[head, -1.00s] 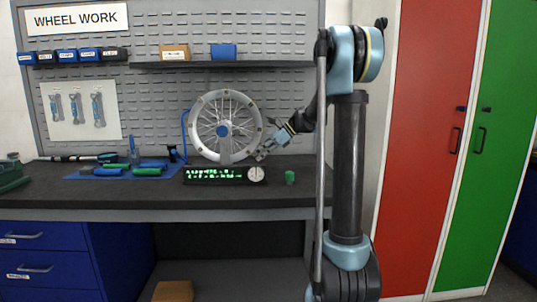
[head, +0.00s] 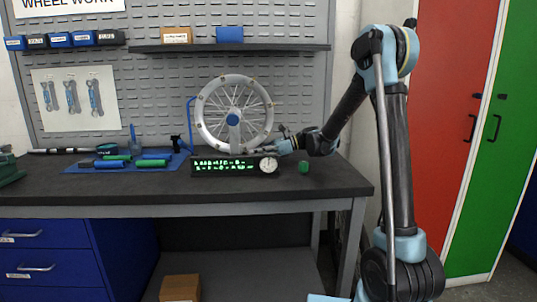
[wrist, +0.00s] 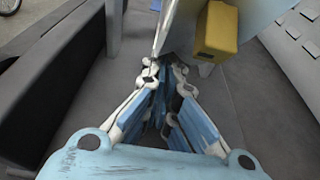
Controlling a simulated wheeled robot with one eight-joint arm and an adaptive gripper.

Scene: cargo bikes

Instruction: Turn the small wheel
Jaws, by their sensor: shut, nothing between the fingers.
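The small wheel (head: 238,84) stands upright on the workbench, with a pale rim, thin spokes, a blue hub (head: 233,119) and several small yellow pieces round the rim. My gripper (head: 272,149) is at the wheel's lower right, close behind the display box. In the wrist view my gripper (wrist: 165,65) has its fingers together with nothing held. A yellow block (wrist: 216,32) on the pale rim is just right of and beyond the fingertips. A thin pale edge runs up from the fingertips; I cannot tell whether they touch the rim.
A black display box (head: 215,167) with green text and a round dial (head: 268,165) stands in front of the wheel. A green cylinder (head: 304,167) is to its right. A blue mat (head: 178,160) with tools lies left. The bench front (head: 150,190) is clear.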

